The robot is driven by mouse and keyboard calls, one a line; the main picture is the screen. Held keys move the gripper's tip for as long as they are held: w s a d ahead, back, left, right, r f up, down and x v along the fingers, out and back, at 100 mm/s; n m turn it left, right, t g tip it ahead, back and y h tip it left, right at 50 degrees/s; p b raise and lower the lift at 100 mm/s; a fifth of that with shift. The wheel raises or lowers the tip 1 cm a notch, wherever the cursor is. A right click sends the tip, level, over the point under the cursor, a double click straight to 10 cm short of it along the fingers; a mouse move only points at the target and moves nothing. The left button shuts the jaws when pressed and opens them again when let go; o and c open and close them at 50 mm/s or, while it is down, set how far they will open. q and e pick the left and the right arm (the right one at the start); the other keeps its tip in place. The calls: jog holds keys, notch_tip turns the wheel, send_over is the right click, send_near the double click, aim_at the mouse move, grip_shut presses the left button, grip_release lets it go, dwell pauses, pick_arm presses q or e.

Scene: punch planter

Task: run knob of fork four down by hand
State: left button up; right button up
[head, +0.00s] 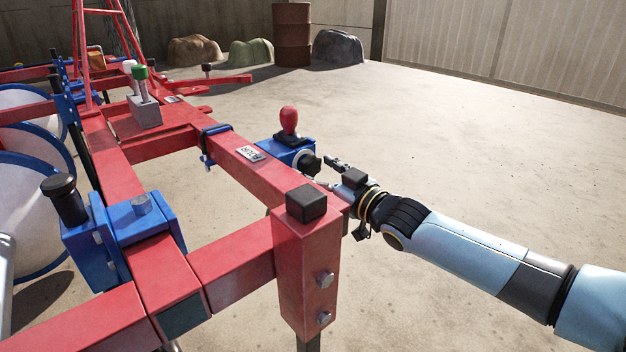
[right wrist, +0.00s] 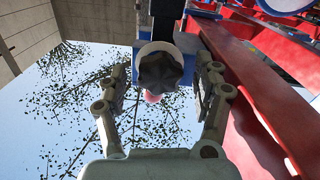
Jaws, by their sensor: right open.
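The plate reading FOUR (head: 250,153) is on the red beam beside a blue block (head: 287,150). A black lobed knob (head: 311,164) sticks out of the block's right end on a pale collar. In the right wrist view the knob (right wrist: 160,72) is centred between the fingers. My right gripper (head: 328,172) is open, its fingers on either side of the knob; gaps show on both sides in the wrist view. Whether its tips reach past the knob I cannot tell. My left gripper is not in view.
A red ball-topped lever (head: 289,121) stands on the blue block. A red post (head: 305,250) with a black cap rises in front of my right gripper. The red beam (right wrist: 245,90) runs close beside one finger. Open floor (head: 480,150) lies to the right.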

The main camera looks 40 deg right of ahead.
jog(key=shift+w+r, duration=0.1)
jog(key=shift+w, duration=0.55)
jog(key=c, duration=1.2)
jog(key=m, duration=0.3)
jog(key=shift+a+m, duration=0.1)
jog(key=shift+m, duration=0.2)
jog(key=o, duration=1.2)
jog(key=shift+s, duration=0.1)
jog(key=s+d, duration=0.1)
jog(key=s, duration=1.1)
